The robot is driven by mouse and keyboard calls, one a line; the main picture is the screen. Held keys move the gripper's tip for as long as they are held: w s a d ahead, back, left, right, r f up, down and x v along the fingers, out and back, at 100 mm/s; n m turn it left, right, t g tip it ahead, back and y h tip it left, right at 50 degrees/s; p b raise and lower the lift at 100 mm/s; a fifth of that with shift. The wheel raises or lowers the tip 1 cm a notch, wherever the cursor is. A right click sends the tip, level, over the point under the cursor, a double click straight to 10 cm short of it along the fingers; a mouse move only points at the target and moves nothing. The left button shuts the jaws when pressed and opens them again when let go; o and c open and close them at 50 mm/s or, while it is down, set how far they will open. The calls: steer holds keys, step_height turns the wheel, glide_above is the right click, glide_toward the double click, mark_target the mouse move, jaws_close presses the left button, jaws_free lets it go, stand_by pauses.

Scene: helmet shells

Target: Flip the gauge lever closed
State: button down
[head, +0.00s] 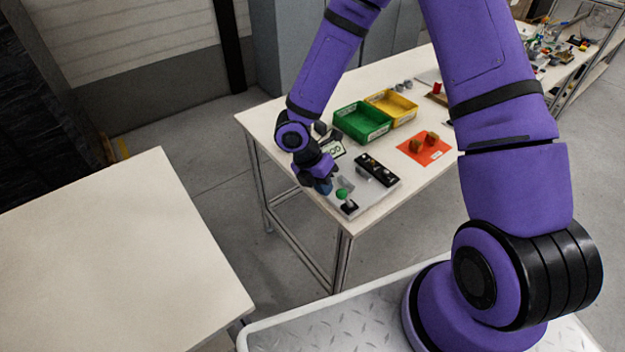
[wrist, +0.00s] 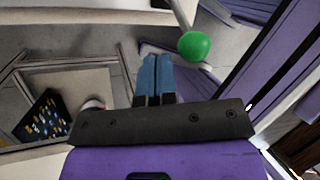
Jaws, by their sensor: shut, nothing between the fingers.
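The lever's round green knob (head: 342,193) shows at the near left part of a grey plate (head: 378,198) on the far table. In the wrist view the green knob (wrist: 194,46) sits by a pale grey rod, just right of and beyond my fingertips. My gripper (head: 324,189) is low over the table's left edge, left of the knob. Its blue fingers (wrist: 155,75) are shut together with nothing between them. I cannot tell whether they touch the lever. The lever's base is partly hidden in the head view.
A black panel (head: 376,170) and a small black block (head: 349,207) sit on the plate. Behind are a green bin (head: 362,122), a yellow bin (head: 398,107) and an orange mat (head: 424,149) with brown pieces. The near-left table (head: 110,260) is bare.

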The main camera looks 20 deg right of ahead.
steer(key=shift+s+d, duration=0.25)
steer(key=shift+d, duration=0.1)
steer(key=shift+r, duration=0.1)
steer(key=shift+w+d+r+y, duration=0.1)
steer(key=shift+d+y, duration=0.15)
steer(key=shift+y, duration=0.05)
